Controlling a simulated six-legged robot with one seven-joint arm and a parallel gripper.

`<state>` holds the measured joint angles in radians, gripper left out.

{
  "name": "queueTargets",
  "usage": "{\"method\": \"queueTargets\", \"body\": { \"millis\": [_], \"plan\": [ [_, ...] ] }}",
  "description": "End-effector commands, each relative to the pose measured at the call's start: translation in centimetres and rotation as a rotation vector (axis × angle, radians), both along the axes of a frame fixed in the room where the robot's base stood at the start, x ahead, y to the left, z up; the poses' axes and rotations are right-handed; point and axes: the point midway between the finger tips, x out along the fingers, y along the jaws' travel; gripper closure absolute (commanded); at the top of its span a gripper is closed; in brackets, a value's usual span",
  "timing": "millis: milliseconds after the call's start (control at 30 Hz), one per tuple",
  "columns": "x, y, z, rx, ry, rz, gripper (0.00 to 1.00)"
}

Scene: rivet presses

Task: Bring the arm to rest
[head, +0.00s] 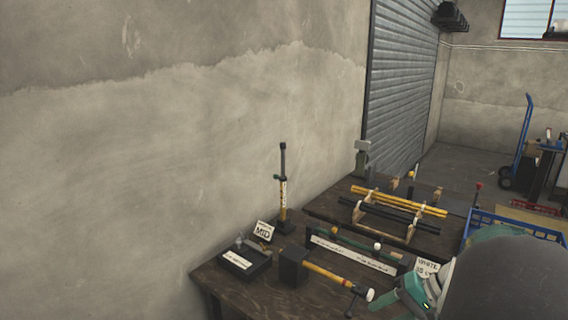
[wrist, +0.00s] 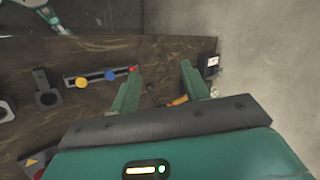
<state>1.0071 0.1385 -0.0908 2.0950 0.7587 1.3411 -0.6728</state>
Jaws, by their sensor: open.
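My gripper (wrist: 159,68) shows in the wrist view with its two teal fingers apart and nothing held between them. Beyond the fingers lies the dark wooden bench (wrist: 95,55), with a small orange-yellow piece (wrist: 178,101) showing near the right finger. In the head view, a teal part of my arm shows at the lower right, beside the bench's near edge. The fingertips are not clear there.
On the bench (head: 225,283) stand a MID card (head: 263,231), a black tray (head: 245,264), an upright yellow tool (head: 283,195) and a yellow-handled tool (head: 325,274). A rod rack (head: 410,228) and blue crate (head: 480,222) lie beyond. A wall (head: 150,150) rises at left.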

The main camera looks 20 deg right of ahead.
Motion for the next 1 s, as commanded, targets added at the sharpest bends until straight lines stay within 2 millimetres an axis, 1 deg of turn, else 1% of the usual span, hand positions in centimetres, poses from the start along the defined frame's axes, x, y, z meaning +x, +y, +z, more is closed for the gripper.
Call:
{"method": "queueTargets", "body": {
  "millis": [33,100,167,200,400,500,600,700,800,900,1000],
  "plan": [
    [0.8,2.6,0.9,-0.048,0.026,0.058,0.54],
    [1.4,5.7,1.7,-0.114,0.065,0.123,0.54],
    [1.6,8.2,2.3,-0.175,0.091,0.174,0.54],
    [1.7,9.9,2.7,-0.217,0.104,0.209,0.54],
    [1.0,16.9,4.4,-0.450,0.116,0.349,0.54],
    [0.3,19.9,5.3,-0.568,0.087,0.406,0.54],
    [-0.6,22.5,6.1,-0.683,0.032,0.454,0.54],
    [-1.5,24.8,6.9,-0.784,-0.040,0.490,0.54],
    [-2.2,26.3,7.5,-0.858,-0.111,0.514,0.54],
    [-2.6,27.2,7.9,-0.899,-0.158,0.523,0.54],
    [-2.8,27.5,8.0,-0.915,-0.176,0.526,0.54]
  ]
}}
